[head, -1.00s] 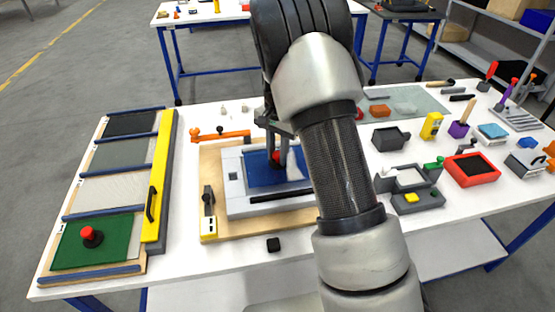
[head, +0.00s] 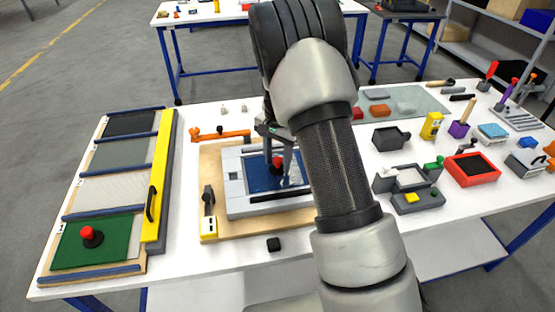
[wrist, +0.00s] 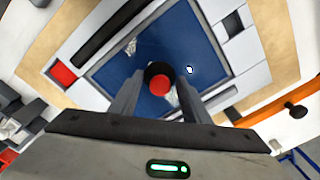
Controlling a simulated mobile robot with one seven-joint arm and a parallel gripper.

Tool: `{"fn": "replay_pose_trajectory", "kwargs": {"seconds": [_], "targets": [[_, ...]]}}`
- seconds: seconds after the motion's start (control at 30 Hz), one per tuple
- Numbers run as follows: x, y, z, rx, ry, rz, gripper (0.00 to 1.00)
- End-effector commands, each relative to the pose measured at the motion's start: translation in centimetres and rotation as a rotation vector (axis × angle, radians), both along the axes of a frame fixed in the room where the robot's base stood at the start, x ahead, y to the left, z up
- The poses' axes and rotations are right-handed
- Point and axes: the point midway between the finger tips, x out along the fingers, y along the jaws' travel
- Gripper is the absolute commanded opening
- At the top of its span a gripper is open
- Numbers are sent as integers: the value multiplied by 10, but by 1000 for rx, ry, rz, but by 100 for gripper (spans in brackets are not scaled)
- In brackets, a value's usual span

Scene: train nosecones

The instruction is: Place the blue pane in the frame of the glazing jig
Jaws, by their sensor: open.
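The blue pane (wrist: 185,45) lies flat inside the light grey frame of the glazing jig (wrist: 245,70). Its visible edges run close along the frame; I cannot tell how deep it sits. It also shows in the head view (head: 258,183), partly behind my arm. A red-topped black knob (wrist: 160,87) stands on the pane. My gripper (wrist: 157,82) is open, with one finger on each side of the knob. In the head view my gripper (head: 278,163) is over the pane. The jig's right side is hidden by my arm.
A rack (head: 160,235) with several panes, including a green one with a red knob, stands at the left. An orange clamp (head: 222,134) is behind the jig. A small black block (head: 274,244) lies in front. Trays and tools crowd the right.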

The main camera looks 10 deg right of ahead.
Motion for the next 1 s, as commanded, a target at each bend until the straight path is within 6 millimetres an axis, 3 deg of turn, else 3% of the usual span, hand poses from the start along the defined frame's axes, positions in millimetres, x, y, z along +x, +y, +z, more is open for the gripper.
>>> {"fn": "replay_pose_trajectory", "kwargs": {"seconds": [0.17, 0.5, 0.77, 0.87, 1.0], "targets": [[1, 0, 23, 1, -5, 0, 43], [-1, 0, 94, 0, -4, 1, 43], [-4, 0, 124, 2, -5, 3, 43], [-13, -1, 142, 12, -24, 25, 43], [-48, -3, 190, 36, -89, 115, 43]]}}
